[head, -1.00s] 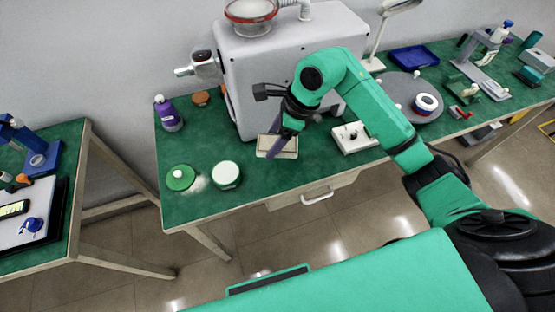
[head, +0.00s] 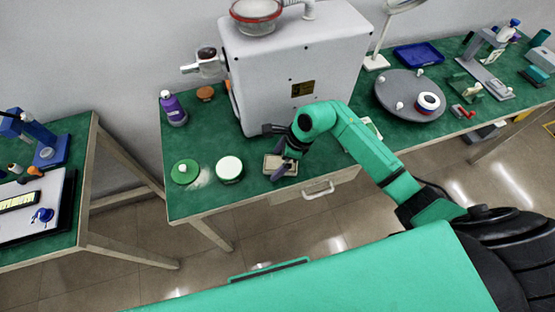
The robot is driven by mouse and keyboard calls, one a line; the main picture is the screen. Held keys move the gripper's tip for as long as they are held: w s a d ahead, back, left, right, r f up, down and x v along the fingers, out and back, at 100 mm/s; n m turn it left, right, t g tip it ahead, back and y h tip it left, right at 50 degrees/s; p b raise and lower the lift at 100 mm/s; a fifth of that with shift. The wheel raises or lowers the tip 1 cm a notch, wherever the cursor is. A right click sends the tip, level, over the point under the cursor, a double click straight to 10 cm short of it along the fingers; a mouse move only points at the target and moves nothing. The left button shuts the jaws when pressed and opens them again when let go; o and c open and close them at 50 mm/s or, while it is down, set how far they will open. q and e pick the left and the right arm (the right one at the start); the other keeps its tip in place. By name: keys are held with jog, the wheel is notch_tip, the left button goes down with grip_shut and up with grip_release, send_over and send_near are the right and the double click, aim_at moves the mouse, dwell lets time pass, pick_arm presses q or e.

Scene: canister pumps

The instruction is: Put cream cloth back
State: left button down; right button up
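A small cream, flat, rectangular item (head: 271,160) lies on the green bench in front of the grey machine. It may be the cream cloth or a shallow holder with the cloth in it; I cannot tell which. My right gripper (head: 280,172) points down over it, and a purplish finger covers part of it. I cannot tell whether the fingers touch or grip it, nor how far apart they are. My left gripper is out of view.
The grey machine (head: 275,75) stands close behind my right gripper. A white-topped jar (head: 229,168), a green lid (head: 185,171) beside pale powder and a purple bottle (head: 173,109) are to the left. A grey turntable (head: 395,95) is to the right.

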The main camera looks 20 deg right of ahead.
jog(key=shift+r, duration=0.15)
jog(key=shift+d+r, duration=0.2)
jog(key=shift+r, duration=0.15)
jog(key=b+v, duration=0.2)
jog(key=v, duration=0.9)
jog(key=shift+s+a, duration=0.1)
